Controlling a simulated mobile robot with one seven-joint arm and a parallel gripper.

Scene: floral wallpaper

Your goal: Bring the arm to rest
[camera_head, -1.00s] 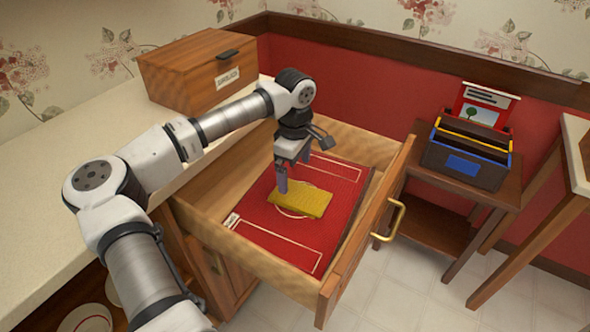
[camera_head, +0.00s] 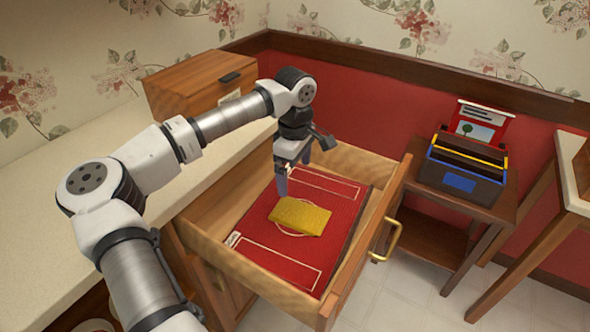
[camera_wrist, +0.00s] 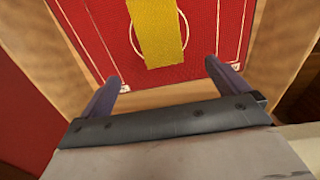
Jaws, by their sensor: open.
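My gripper (camera_head: 293,178) hangs over the open drawer (camera_head: 212,265), fingers pointing down, above the back part of the red mat inside it. In the wrist view my gripper (camera_wrist: 165,75) has its two fingers wide apart with nothing between them. A yellow block (camera_head: 300,217) lies flat on the red mat (camera_head: 337,250) across its white circle. The block (camera_wrist: 155,32) also shows in the wrist view, beyond the fingertips and apart from them.
A wooden box (camera_head: 190,88) stands on the pale counter (camera_head: 40,143) at left, behind my arm. The drawer's front with its brass handle (camera_head: 388,240) sticks out to the right. A small side table (camera_head: 465,197) holds a dark organizer (camera_head: 463,170). Pale floor lies below.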

